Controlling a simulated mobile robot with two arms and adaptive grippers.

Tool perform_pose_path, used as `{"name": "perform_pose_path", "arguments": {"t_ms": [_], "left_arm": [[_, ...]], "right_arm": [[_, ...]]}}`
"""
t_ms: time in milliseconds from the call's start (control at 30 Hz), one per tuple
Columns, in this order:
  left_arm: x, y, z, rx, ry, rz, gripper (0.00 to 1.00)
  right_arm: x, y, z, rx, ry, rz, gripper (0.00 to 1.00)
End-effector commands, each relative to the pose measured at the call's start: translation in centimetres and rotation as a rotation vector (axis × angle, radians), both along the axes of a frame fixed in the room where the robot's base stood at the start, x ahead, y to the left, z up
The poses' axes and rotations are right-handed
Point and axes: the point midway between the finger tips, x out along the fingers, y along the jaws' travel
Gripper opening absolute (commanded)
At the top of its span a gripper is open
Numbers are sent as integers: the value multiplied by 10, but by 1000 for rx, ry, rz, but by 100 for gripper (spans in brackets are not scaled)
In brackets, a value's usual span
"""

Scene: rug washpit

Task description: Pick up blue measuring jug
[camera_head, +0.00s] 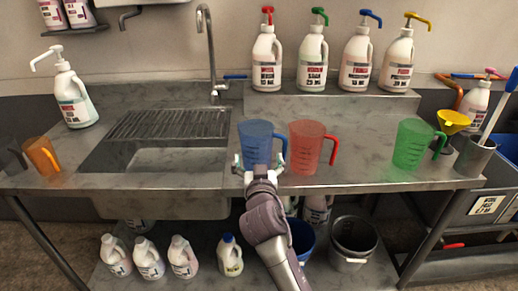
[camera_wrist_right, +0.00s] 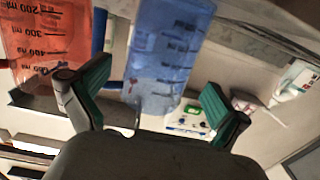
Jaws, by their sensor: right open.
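The blue measuring jug (camera_head: 256,143) stands upright near the front edge of the steel counter, with its handle on its right side. In the wrist view the blue jug (camera_wrist_right: 170,50) shows at top centre, its lower part between and beyond the fingers. My right gripper (camera_head: 258,168) is at the front of the blue jug, coming from below the counter edge. Its green-padded fingers also show in the wrist view (camera_wrist_right: 155,98), spread apart with nothing clamped between them. Whether the fingers touch the jug cannot be told. My left gripper is not in view.
A red jug (camera_head: 306,147) stands close on the right of the blue jug. A green jug (camera_head: 410,145) is further right, and an orange jug (camera_head: 42,156) is far left. The sink (camera_head: 165,160) lies left. Several pump bottles stand on the ledge behind.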

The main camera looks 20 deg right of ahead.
Motion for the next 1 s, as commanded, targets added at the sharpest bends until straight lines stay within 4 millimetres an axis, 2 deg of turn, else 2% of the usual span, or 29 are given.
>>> {"name": "perform_pose_path", "arguments": {"t_ms": [167,300,500,767,867,1000], "left_arm": [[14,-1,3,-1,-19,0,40],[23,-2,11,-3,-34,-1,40],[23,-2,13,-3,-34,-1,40],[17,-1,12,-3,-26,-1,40],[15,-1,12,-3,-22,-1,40],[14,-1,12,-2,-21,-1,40]], "right_arm": [[12,-3,1,-2,1,1,100],[32,-7,5,-3,0,-1,100],[55,-13,4,-2,1,0,100],[58,-13,3,0,1,0,100],[58,-13,3,0,1,1,87],[58,-13,3,0,1,1,63]]}}
